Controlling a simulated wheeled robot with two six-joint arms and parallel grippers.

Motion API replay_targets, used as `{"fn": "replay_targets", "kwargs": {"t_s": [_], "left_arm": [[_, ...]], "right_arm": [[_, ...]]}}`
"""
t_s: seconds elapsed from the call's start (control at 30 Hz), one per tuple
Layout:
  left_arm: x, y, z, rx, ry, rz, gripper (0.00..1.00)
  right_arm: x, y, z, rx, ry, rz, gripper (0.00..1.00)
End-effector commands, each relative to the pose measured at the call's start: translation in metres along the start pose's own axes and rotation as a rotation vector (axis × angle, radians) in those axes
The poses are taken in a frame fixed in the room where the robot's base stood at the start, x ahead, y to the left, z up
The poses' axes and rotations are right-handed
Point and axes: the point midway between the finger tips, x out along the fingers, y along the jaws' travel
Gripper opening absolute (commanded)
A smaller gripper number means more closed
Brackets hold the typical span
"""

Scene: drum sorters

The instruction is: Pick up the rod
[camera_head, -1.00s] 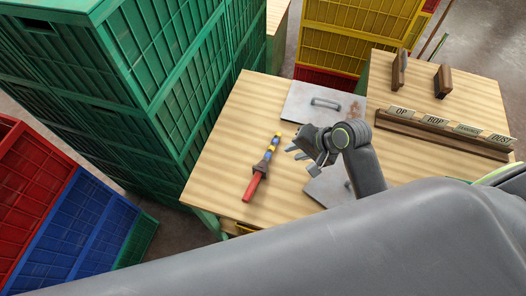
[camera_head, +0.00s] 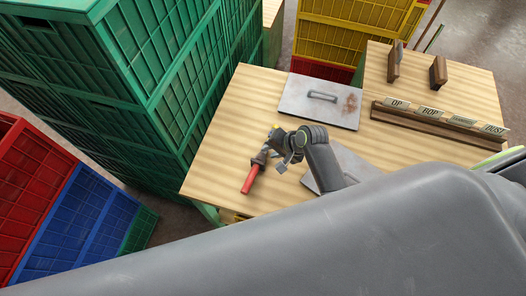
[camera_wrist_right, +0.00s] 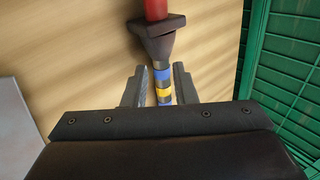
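The rod (camera_head: 250,179) lies on the wooden table (camera_head: 225,140). It has a red end, a dark flared collar and a blue and yellow banded section. My right gripper (camera_head: 268,153) is over the banded section, which it mostly hides in the head view. In the right wrist view, the fingers of my right gripper (camera_wrist_right: 158,88) are open, one on each side of the banded part of the rod (camera_wrist_right: 162,82). A gap shows on the left side, and the right finger is very close to the rod. My left gripper is not in view.
A metal plate with a handle (camera_head: 319,101) lies behind my right gripper, and another plate (camera_head: 350,160) is partly hidden by my arm. A labelled wooden rack (camera_head: 430,122) stands at the right. Green crates (camera_head: 175,70) rise close to the table's left side.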

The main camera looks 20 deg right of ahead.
Motion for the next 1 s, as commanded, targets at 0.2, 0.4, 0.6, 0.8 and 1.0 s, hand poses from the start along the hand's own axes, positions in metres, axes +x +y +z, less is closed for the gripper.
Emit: {"fn": "replay_targets", "kwargs": {"t_s": [0.2,0.4,0.6,0.8,1.0], "left_arm": [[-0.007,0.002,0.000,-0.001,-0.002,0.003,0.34],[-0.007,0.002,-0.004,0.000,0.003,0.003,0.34],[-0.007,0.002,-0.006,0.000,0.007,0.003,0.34],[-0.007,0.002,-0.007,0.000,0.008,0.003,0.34],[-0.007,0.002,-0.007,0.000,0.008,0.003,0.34]], "right_arm": [[0.024,-0.001,-0.001,0.001,-0.002,0.002,0.25],[0.037,-0.001,-0.001,0.001,0.000,0.001,0.25],[0.039,-0.001,-0.001,0.001,0.000,0.001,0.25],[0.039,-0.001,-0.001,0.001,0.000,0.001,0.09],[0.038,0.000,-0.001,0.001,0.000,0.001,0.00]]}}
